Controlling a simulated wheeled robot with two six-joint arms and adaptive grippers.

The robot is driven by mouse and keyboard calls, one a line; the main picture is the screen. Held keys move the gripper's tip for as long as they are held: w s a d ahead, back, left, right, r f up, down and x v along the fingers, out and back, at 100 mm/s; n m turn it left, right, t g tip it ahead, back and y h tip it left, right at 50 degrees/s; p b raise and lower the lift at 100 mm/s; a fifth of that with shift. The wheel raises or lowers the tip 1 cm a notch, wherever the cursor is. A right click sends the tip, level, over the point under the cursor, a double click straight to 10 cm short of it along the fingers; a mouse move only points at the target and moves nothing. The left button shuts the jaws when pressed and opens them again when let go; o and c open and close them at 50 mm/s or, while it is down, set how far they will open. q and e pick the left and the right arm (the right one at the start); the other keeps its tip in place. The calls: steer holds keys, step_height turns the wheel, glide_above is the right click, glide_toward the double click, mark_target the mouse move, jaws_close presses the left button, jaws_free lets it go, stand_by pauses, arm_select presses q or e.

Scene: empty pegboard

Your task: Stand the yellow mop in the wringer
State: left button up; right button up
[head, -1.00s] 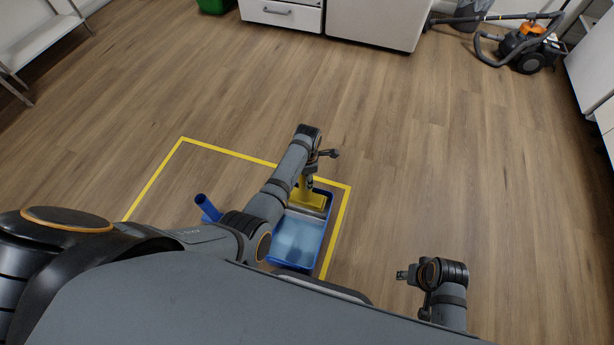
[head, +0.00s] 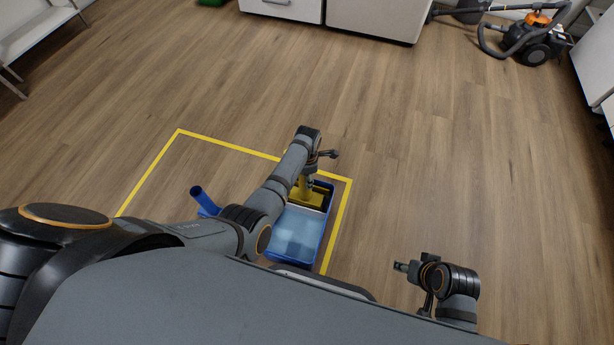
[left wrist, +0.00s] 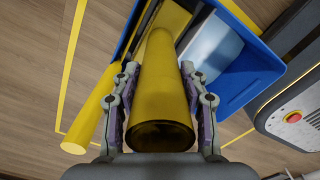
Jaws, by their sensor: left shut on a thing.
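The mop's yellow pole (left wrist: 162,95) runs between the fingers of my left gripper (left wrist: 162,95), which is shut on it. In the head view my left gripper (head: 314,168) is over the far end of the blue bucket (head: 324,225), partly hidden by my arm. A yellow part (head: 308,194) below it sits inside the bucket's far end, at the wringer. I cannot tell mop head from wringer there, nor whether the mop rests on anything. A second yellow tube (left wrist: 90,122) stands beside the pole in the wrist view. My right gripper (head: 402,266) is apart at the right, too small to read.
Yellow tape (head: 228,144) marks the wooden floor around the bucket. A blue tube (head: 198,194) sticks up left of my left arm. A vacuum cleaner (head: 535,40) and white cabinets (head: 375,17) stand far back. The floor between is clear.

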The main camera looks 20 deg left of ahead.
arm_select(q)
steer(key=o, duration=1.1)
steer(key=shift+r, duration=0.1)
step_height(320, 180, up, 7)
steer(key=shift+r, duration=0.2)
